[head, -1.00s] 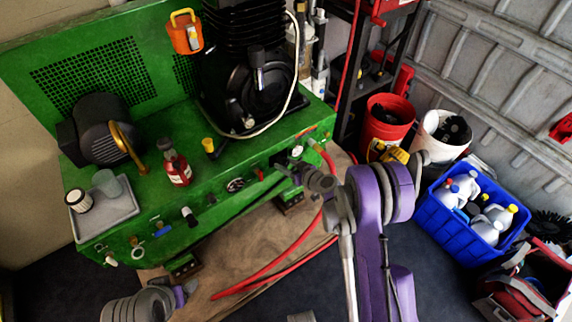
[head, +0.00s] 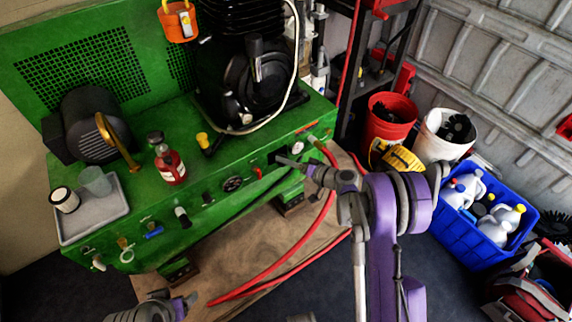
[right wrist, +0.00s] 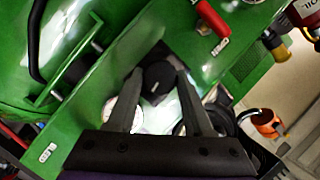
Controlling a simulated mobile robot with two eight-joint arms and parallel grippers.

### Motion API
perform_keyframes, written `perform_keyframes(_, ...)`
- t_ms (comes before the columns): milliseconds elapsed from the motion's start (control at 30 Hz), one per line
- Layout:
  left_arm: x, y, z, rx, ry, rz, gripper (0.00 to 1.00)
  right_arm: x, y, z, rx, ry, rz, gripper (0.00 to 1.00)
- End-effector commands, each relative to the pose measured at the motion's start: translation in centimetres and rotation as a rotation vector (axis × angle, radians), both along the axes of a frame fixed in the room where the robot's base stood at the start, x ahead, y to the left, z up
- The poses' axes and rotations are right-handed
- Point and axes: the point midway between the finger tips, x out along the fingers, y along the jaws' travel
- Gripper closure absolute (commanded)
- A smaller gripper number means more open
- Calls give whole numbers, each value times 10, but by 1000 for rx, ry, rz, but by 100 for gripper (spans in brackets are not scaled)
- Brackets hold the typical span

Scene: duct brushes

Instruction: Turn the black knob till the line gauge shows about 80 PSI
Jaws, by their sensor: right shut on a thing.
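The black knob (right wrist: 158,78) sits on the front panel of the green machine, between the fingers of my right gripper (right wrist: 160,72) in the right wrist view. The fingers are shut on the knob. In the head view the right gripper (head: 283,160) reaches the panel's right part and hides the knob. A white-faced gauge (head: 297,147) is just right of the gripper there; its reading is too small to tell. My left gripper (head: 190,301) is at the bottom left, apart from the machine; its jaws are unclear.
A dark round gauge (head: 232,184) and a red valve handle (head: 258,172) are left of the right gripper. A red hose (head: 290,255) loops below the panel. A red bucket (head: 386,120), a white bucket (head: 446,134) and a blue crate (head: 478,240) stand to the right.

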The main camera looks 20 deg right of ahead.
Motion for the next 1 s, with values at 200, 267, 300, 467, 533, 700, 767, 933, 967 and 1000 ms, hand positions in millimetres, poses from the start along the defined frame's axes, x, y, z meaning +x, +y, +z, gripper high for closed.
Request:
perform_keyframes(200, 1, 0, -23, 0, 8, 0, 25, 0, -2, -6, 192, 71, -1, 100)
perform_keyframes(267, 2, 0, -28, 0, 10, 0, 25, 1, -2, -6, 245, 90, -2, 100)
perform_keyframes(300, 2, 0, -32, 0, 11, 0, 25, 1, -2, -7, 281, 103, -1, 100)
perform_keyframes(467, 3, 0, -46, 0, 16, 0, 25, 1, -2, -8, 422, 154, -2, 100)
perform_keyframes(533, 4, 0, -52, 0, 18, 0, 25, 1, -2, -8, 485, 177, -1, 100)
perform_keyframes(700, 5, 0, -65, 0, 23, 0, 25, 1, -2, -9, 623, 228, -2, 100)
perform_keyframes(767, 6, 0, -70, 0, 24, 0, 25, 1, -2, -9, 666, 244, -2, 100)
perform_keyframes(933, 7, 0, -78, 0, 26, 0, 25, 0, -2, -9, 771, 280, -1, 100)
perform_keyframes(967, 7, 0, -80, 0, 27, 0, 25, 0, -2, -9, 786, 287, -1, 100)
perform_keyframes(1000, 7, 0, -81, 0, 27, 0, 25, 0, -1, -9, 804, 293, -1, 100)
